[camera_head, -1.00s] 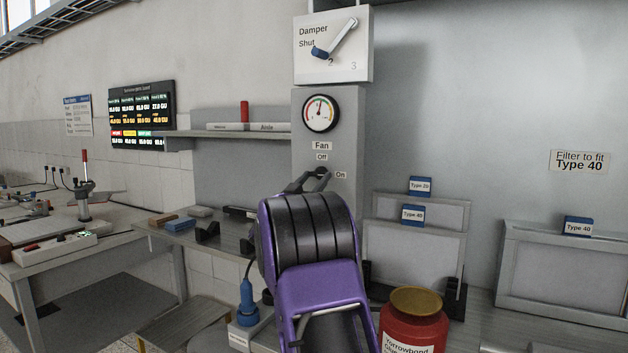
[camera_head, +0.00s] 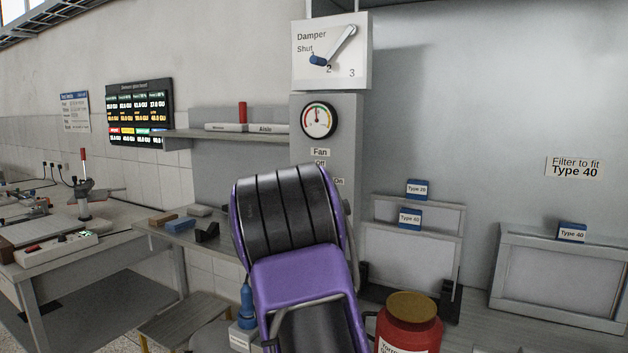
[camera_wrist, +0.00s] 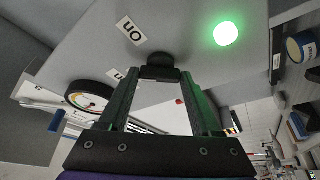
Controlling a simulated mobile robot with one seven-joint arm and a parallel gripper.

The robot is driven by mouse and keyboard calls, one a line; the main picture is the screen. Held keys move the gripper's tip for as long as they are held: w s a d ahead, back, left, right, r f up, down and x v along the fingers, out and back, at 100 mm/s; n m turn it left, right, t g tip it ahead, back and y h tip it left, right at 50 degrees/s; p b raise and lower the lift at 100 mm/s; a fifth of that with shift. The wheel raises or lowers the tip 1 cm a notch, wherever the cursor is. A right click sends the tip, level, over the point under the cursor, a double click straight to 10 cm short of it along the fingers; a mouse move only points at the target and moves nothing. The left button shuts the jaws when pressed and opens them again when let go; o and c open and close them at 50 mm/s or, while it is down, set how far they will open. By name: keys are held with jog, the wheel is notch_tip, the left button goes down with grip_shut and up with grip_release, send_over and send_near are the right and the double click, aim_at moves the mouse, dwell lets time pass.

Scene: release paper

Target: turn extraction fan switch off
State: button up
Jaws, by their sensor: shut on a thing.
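The fan panel (camera_head: 326,155) is a grey column with "Fan", "Off" and "On" labels. In the head view, my purple and black arm hides the switch and my gripper. In the wrist view, my gripper (camera_wrist: 160,76) is shut on the small black fan switch (camera_wrist: 158,58), which stands out from the grey panel face. A white label (camera_wrist: 130,31) lies just beside it and another is partly behind a finger. A green lamp (camera_wrist: 226,34) glows on the panel near the switch. The switch's exact setting is hard to tell.
Above the labels are a round gauge (camera_head: 318,120) and the damper box (camera_head: 331,50) with its blue-tipped handle. A red jar (camera_head: 410,325) stands close to my arm at the lower right. Framed filters (camera_head: 560,275) stand at the right; a bench (camera_head: 80,235) is at the left.

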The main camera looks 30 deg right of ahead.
jog(key=shift+s+r+n+g+y+p, duration=0.15)
jog(key=shift+n+y+p, duration=0.5)
jog(key=shift+n, duration=0.75)
jog(key=shift+w+r+n+g+y+p, duration=0.15)
jog(key=shift+n+y+p, duration=0.25)
jog(key=shift+n+p, duration=0.75)
jog(key=shift+s+n+g+y+p, duration=0.15)
jog(key=shift+n+y+p, duration=0.4)
jog(key=shift+n, duration=1.1)
jog(key=o, duration=1.4)
jog(key=v, duration=1.7)
jog(key=shift+s+a+r, duration=0.1)
